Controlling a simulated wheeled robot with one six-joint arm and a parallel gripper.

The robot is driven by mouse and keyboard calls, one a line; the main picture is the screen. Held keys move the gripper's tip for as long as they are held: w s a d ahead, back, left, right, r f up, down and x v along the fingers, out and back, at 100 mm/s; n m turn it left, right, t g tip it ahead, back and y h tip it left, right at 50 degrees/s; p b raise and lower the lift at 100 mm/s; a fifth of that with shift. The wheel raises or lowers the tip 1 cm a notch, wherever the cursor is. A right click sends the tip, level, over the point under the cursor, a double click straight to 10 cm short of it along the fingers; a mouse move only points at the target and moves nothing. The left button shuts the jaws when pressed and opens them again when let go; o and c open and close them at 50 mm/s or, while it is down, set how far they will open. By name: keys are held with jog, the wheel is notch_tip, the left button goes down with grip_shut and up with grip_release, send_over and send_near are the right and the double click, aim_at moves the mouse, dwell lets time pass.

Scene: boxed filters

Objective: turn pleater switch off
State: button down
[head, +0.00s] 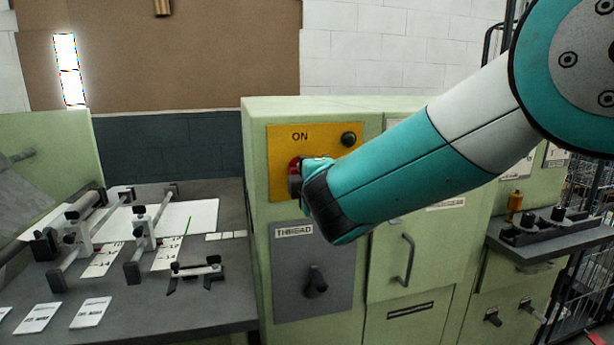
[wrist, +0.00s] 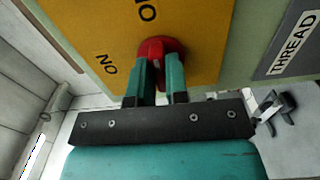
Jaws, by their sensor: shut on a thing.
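The pleater switch is a red rotary knob on a yellow plate (head: 283,181) marked "ON", fixed to a pale green machine cabinet. In the head view only the red edge of the knob (head: 293,165) shows, as my gripper and arm cover the rest. In the wrist view the red knob (wrist: 160,48) sits between the tips of my gripper (wrist: 159,80), which is shut on it. The wrist view also shows the "ON" mark and part of a second mark, "O", on the yellow plate (wrist: 195,30).
A grey "THREAD" panel (head: 290,270) with a black knob (head: 315,282) lies below the yellow plate. A dark round button (head: 348,139) sits at the plate's upper right. A grey table (head: 215,285) with fixtures and cards stands left. A cabinet handle (head: 405,260) sticks out below my arm.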

jog(key=c, duration=1.1)
grip_release()
jog(key=b+v, duration=0.5)
jog(key=v, duration=1.2)
jog(key=shift+s+d, duration=0.1)
jog(key=shift+s, duration=0.1)
jog(key=s+d+f+m+g+h+p, duration=0.3)
jog(key=d+f+m+g, duration=0.5)
jog(key=d+m+g, duration=0.15)
jog(key=s+m+g+p, duration=0.1)
jog(key=s+g, duration=0.1)
jog(key=s, duration=0.3)
jog(key=s+d+m+g+y, duration=0.1)
jog(key=s+m+g, duration=0.1)
jog(key=s, duration=0.3)
jog(key=s+d+r+m+g+y+p, duration=0.1)
jog(key=s+g, duration=0.3)
jog(key=s, duration=0.2)
jog(key=shift+s+d+m+p, duration=0.15)
jog(key=shift+m+p, duration=0.1)
jog(key=shift+p, duration=0.1)
